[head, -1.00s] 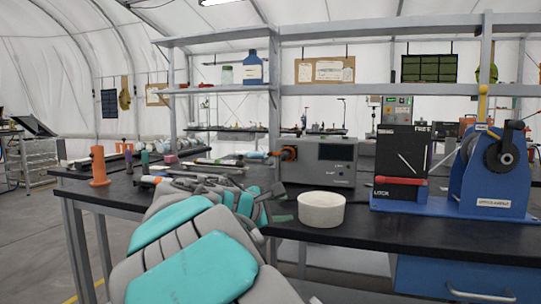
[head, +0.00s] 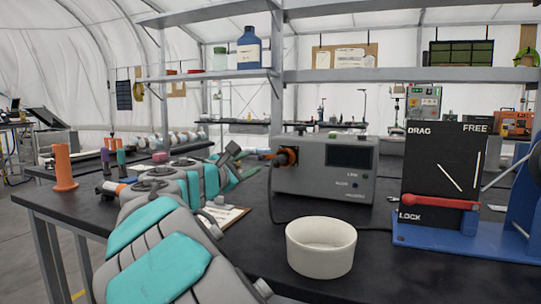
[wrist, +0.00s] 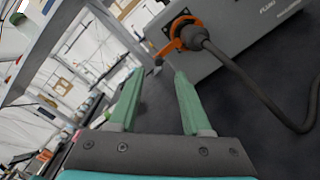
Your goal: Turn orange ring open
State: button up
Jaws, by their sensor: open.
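The orange ring (head: 287,157) sits on the left of the front face of a grey instrument box (head: 345,185), around a dark cable plug. In the wrist view the orange ring (wrist: 182,38) is at the upper middle, with a lever-like tab and the black plug and cable (wrist: 240,75) running from it. My gripper (wrist: 152,80) is open and empty, its two green fingers pointing toward the ring but short of it. In the head view my gripper (head: 240,165) is just left of the box.
A white bowl (head: 321,250) stands on the black bench in front of the box. A blue-based panel with a red lever (head: 440,203) is at right. A clipboard (head: 228,215) lies beside my arm. An orange spool (head: 63,168) stands at left.

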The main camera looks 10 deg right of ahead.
aim_at(259, 158)
jog(key=shift+w+d+r, duration=0.1)
jog(key=shift+w+d, duration=0.2)
jog(key=shift+w, duration=0.35)
jog(key=x, duration=0.6)
jog(key=shift+w+d+p, duration=0.15)
jog(key=shift+p, duration=0.25)
jog(key=shift+c, duration=0.2)
grip_shut()
